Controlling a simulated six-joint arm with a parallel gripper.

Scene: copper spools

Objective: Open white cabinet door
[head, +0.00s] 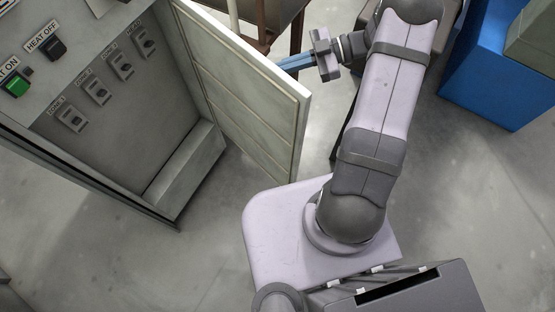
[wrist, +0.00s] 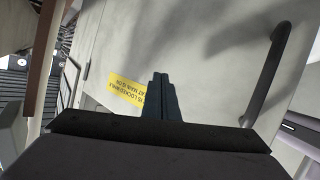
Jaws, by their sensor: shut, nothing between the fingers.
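The white cabinet door (head: 245,95) stands swung outward from the cabinet (head: 110,100), and the inside shows in the head view. My gripper (head: 282,64) is on the outer side of the door, close to its top edge in the picture. Its fingers are shut with nothing between them. In the wrist view the gripper (wrist: 161,78) points at the door's outer face (wrist: 195,40). The dark bar handle (wrist: 268,75) is to the right of the fingers, apart from them. Whether the fingertips touch the door I cannot tell.
Inside the cabinet are several switches and a green button (head: 16,85). A yellow label (wrist: 137,95) is on the door beside the fingers. A blue box (head: 497,75) stands at the right. Brown furniture (head: 265,15) is behind the door. Grey floor is clear below the door.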

